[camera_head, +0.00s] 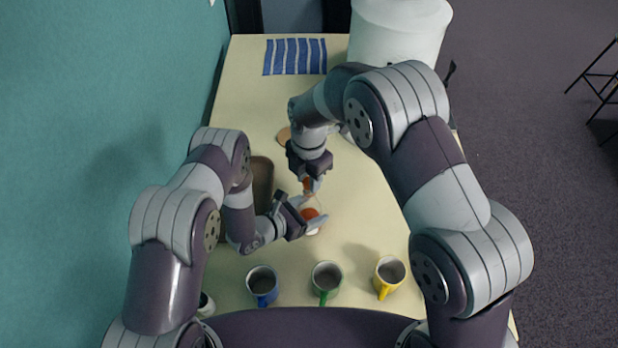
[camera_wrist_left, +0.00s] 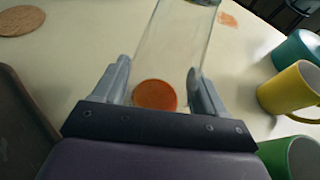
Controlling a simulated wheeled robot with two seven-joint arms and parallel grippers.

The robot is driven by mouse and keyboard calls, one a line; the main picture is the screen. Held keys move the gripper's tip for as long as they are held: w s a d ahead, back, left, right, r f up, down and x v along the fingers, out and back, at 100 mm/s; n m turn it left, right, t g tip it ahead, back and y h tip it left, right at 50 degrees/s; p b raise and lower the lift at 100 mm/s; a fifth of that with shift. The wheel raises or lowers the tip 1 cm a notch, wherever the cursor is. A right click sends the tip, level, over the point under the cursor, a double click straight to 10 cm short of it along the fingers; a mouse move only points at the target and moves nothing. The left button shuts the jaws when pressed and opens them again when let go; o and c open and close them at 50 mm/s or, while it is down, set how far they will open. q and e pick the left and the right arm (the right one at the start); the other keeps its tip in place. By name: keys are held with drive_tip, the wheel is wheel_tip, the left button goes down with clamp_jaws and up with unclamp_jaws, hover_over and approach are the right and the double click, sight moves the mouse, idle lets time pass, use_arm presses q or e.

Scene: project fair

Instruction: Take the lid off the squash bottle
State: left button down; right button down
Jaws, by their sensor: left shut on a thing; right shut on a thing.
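The squash bottle (camera_head: 318,207) is clear, with orange squash low inside it, and stands near the middle of the table. In the left wrist view its clear wall (camera_wrist_left: 178,40) rises between my fingers, and an orange disc shows behind the finger base. My left gripper (camera_head: 309,221) is shut around the bottle from the left; it also shows in the left wrist view (camera_wrist_left: 158,90). My right gripper (camera_head: 310,186) comes from above and is shut on the small orange-red lid (camera_head: 307,184). I cannot tell whether the lid touches the bottle's mouth.
Blue (camera_head: 262,283), green (camera_head: 326,280) and yellow (camera_head: 389,275) mugs stand along the near side. A round coaster (camera_head: 283,135), striped cloth (camera_head: 295,56) and big white container (camera_head: 398,32) are farther back.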

drive_tip(key=shift+r, duration=0.25)
drive_tip(key=shift+s+r, duration=0.1)
drive_tip(key=shift+r, duration=1.9)
use_arm(q)
unclamp_jaws()
